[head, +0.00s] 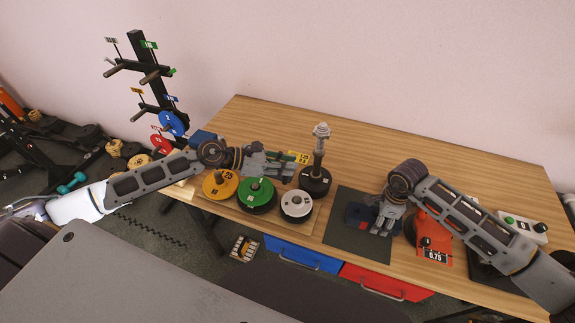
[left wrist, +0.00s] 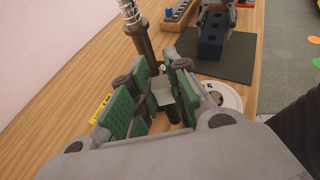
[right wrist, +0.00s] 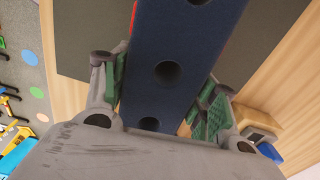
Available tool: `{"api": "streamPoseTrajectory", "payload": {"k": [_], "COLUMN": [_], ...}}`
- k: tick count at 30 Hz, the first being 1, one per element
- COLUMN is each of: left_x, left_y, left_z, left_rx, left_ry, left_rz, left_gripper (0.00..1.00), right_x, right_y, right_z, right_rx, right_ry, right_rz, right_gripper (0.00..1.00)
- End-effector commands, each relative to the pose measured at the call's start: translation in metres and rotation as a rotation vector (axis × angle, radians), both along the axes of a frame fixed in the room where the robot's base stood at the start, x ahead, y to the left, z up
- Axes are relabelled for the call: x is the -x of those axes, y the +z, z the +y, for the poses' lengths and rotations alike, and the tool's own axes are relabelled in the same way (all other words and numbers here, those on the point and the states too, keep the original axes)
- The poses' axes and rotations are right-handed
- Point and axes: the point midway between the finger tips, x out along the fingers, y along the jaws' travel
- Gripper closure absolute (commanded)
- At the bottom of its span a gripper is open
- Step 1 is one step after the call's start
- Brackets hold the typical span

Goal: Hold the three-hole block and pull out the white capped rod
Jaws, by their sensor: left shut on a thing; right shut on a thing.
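The three-hole block (right wrist: 150,100) is dark navy with round holes along its top face. It lies over the dark mat between the green pads of my right gripper (right wrist: 160,100), which is shut on it. In the head view the block (head: 358,214) shows left of my right gripper (head: 383,222). It also shows in the left wrist view (left wrist: 211,45). My left gripper (head: 285,168) is above the near-left plates, beside the black post. In the left wrist view a pale piece (left wrist: 163,94), probably the white capped rod, shows between its pads, mostly hidden. The block's holes look empty.
Yellow (head: 215,186), green (head: 255,192) and white (head: 297,205) plates sit along the front-left table. A black stand with an upright post (head: 317,170) is close to my left gripper. An orange scale (head: 430,240) stands right of the mat (head: 345,235).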

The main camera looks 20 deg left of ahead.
Motion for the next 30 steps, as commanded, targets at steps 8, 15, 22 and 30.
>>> {"api": "streamPoseTrajectory", "payload": {"k": [8,15,22,30], "left_x": [-0.0001,-0.0001,0.0000,0.0000], "left_y": [0.0005,0.0005,0.0004,0.0005], "left_z": [-0.0001,-0.0001,-0.0002,-0.0002], "left_rx": [0.000,0.001,0.001,0.001], "left_ry": [0.000,0.000,0.000,0.000], "left_rz": [-0.001,-0.001,-0.001,-0.001], "left_gripper": [1.00,1.00,1.00,1.00], "right_x": [-0.0005,-0.0004,-0.0003,-0.0005], "right_y": [0.0006,0.0005,0.0004,0.0028], "right_z": [0.0000,-0.0001,-0.0002,-0.0003], "right_rx": [0.000,0.000,0.000,0.000], "right_ry": [0.000,0.000,0.000,0.000], "right_rz": [-0.001,-0.001,-0.001,-0.001], "right_gripper": [0.71,0.22,0.16,0.16]}}
